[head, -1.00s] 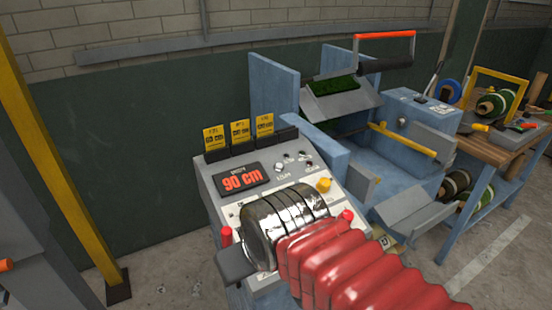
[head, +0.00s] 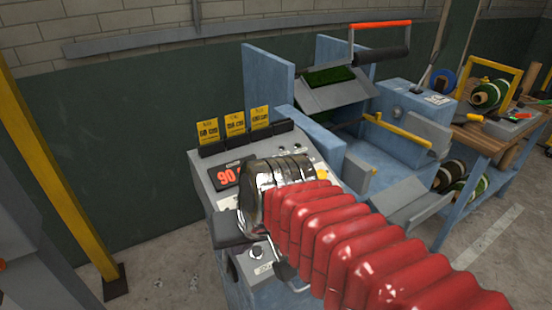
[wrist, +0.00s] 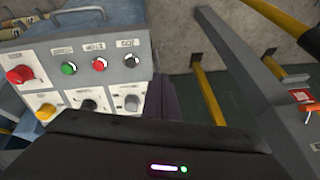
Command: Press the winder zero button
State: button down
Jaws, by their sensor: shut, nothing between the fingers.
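The winder console (head: 205,170) stands at the centre of the head view. Its red display (head: 227,176) reads 90, the rest covered by my wrist. My gripper (head: 231,229) is a dark block at the console's near left edge, shut and empty; its fingertips are not clear. The wrist view shows a panel with a red mushroom button (wrist: 20,75), a green button (wrist: 68,68), a red button (wrist: 99,64), a metal button (wrist: 131,61), a yellow button (wrist: 45,111), a black knob (wrist: 88,104) and a grey button (wrist: 132,102). The labels are inverted and too small to identify zero.
Yellow cards (head: 235,122) stand in holders along the console's back. A blue machine (head: 385,155) with a red-handled roller stands right of it, then a wooden bench (head: 487,138) with rolls. A yellow post (head: 50,170) stands left. The floor between post and console looks clear.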

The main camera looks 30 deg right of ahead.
jog(key=w+d+r+m+t, duration=0.4)
jog(key=w+d+m, duration=0.5)
jog(key=d+m, duration=0.2)
jog(key=w+d+r+m+t, duration=0.4)
jog(key=w+d+m, duration=0.5)
jog(key=d+m, duration=0.2)
jog(key=d, duration=0.2)
jog(key=shift+w+d+r+y, duration=0.3)
jog(key=shift+w+y, duration=0.05)
jog(key=shift+y, duration=0.05)
jog(key=shift+f, duration=0.15)
jog(key=shift+w+f, duration=0.5)
jog(key=shift+f, duration=0.85)
jog(key=shift+w+f, duration=0.5)
jog(key=shift+f, duration=0.8)
jog(key=shift+w+f, duration=0.5)
jog(key=shift+f, duration=0.85)
jog(key=shift+f, duration=0.1)
jog(key=shift+w+f, duration=0.15)
jog(key=shift+f, duration=0.1)
